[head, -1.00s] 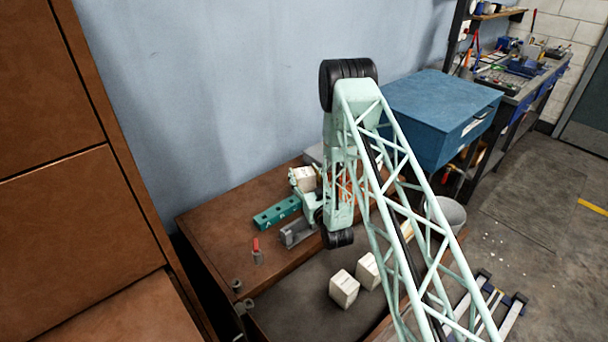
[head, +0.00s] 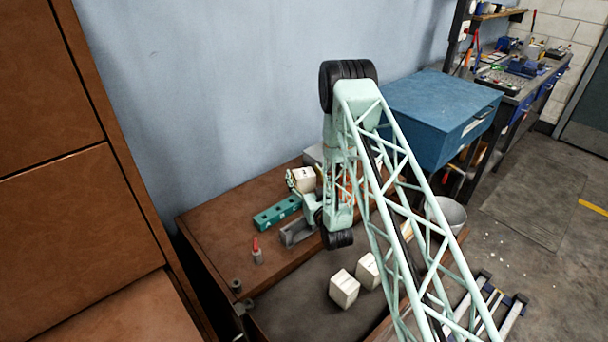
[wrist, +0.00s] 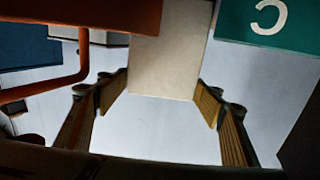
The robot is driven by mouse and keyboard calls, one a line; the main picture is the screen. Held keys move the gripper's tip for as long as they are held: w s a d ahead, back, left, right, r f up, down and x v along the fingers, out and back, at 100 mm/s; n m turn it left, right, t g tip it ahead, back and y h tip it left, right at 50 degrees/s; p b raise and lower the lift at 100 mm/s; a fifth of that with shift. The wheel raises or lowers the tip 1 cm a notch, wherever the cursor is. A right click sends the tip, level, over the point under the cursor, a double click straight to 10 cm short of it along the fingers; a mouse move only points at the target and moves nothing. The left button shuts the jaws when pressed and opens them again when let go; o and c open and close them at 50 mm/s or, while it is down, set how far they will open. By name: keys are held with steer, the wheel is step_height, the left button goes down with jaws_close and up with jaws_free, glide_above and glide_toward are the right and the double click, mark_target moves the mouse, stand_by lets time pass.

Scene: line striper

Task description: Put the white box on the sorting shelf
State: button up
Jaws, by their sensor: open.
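A white box (head: 305,181) stands at the back of the brown bench, beside a teal block lettered on its face (head: 277,212). My gripper (wrist: 162,88) is open, and in the wrist view its fingers stand on either side of the white box (wrist: 172,50), with gaps visible near the fingertips. In the head view my arm partly hides the gripper and the box. Two more white boxes, a nearer one (head: 344,288) and a farther one (head: 368,270), stand on the dark mat. I cannot tell which surface is the sorting shelf.
A grey bracket (head: 297,232) and a red-topped tool (head: 257,250) lie near the teal block. In the wrist view an orange part with a handle (wrist: 82,68) is left of the box. A blue cabinet (head: 440,110) and a bucket (head: 452,212) stand to the right.

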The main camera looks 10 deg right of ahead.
steer(key=shift+r, duration=0.15)
steer(key=s+b, duration=0.2)
steer(key=s, duration=1)
steer(key=shift+d, duration=0.45)
steer(key=shift+w, duration=0.1)
stand_by(0.6)
